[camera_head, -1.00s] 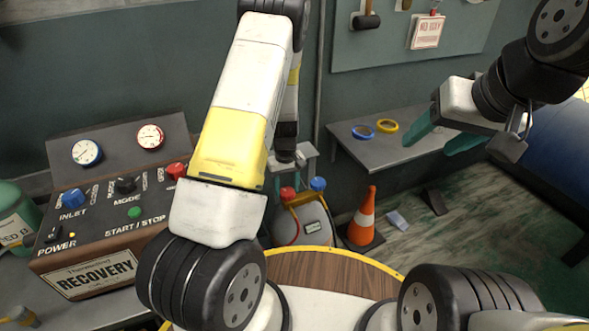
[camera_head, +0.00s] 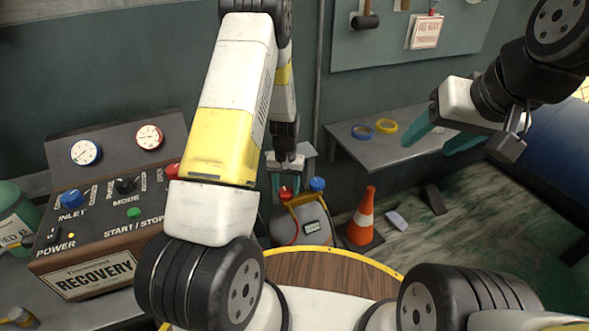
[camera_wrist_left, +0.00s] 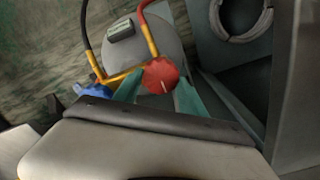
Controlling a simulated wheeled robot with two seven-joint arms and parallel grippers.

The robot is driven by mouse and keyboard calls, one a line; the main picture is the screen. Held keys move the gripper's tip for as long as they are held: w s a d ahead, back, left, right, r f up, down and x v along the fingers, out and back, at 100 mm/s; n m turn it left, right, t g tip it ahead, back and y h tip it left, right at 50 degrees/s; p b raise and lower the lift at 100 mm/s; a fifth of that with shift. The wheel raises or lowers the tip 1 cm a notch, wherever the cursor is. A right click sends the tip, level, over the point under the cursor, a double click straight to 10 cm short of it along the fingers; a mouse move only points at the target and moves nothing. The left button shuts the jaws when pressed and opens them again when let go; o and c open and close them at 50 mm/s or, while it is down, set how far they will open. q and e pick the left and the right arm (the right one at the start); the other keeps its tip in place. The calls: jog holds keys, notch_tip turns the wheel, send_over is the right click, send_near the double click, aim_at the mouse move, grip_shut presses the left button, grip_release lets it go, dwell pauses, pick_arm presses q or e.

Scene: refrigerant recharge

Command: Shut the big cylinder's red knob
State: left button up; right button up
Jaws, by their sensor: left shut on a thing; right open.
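The big cylinder (camera_head: 312,234) is grey with a yellow frame on top and stands on the floor beyond my round wooden tray. Its red knob (camera_head: 286,192) is partly covered by my left gripper (camera_head: 285,184). In the left wrist view, the red knob (camera_wrist_left: 161,75) has a white pointer line and sits between the two teal fingers of the left gripper, which is shut on it. A blue knob (camera_head: 317,184) is beside it; it also shows in the left wrist view (camera_wrist_left: 93,90). My right gripper (camera_head: 432,135) is open and empty, in front of the side bench.
The recovery machine (camera_head: 95,235) with gauges is at the left. An orange cone (camera_head: 362,216) stands right of the cylinder. A bench (camera_head: 375,152) holds blue and yellow tape rolls. A round tray (camera_head: 320,270) is in front of me.

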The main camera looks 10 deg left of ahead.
dwell(0.3)
pick_arm(q)
jog(key=o, duration=1.4)
jog(key=shift+c, duration=0.2)
jog(key=shift+r, duration=3.95)
jog(key=shift+r, duration=0.1)
notch_tip(320, 180, up, 10)
jog(key=t, duration=0.1)
send_over(286, 190)
jog(key=s, duration=0.2)
jog(key=s+d+r+t+h, duration=0.15)
jog(key=s+r, duration=0.35)
jog(key=r, duration=0.5)
jog(key=s+r+t, duration=0.2)
jog(key=s+r, duration=0.3)
jog(key=s, duration=0.3)
jog(key=s+r+t, duration=0.1)
jog(key=s+r, duration=0.5)
jog(key=s, duration=0.3)
jog(key=shift+s+d+m+t+h, duration=0.15)
jog(key=shift+m+t+h, duration=0.15)
jog(key=shift+t+h, duration=0.05)
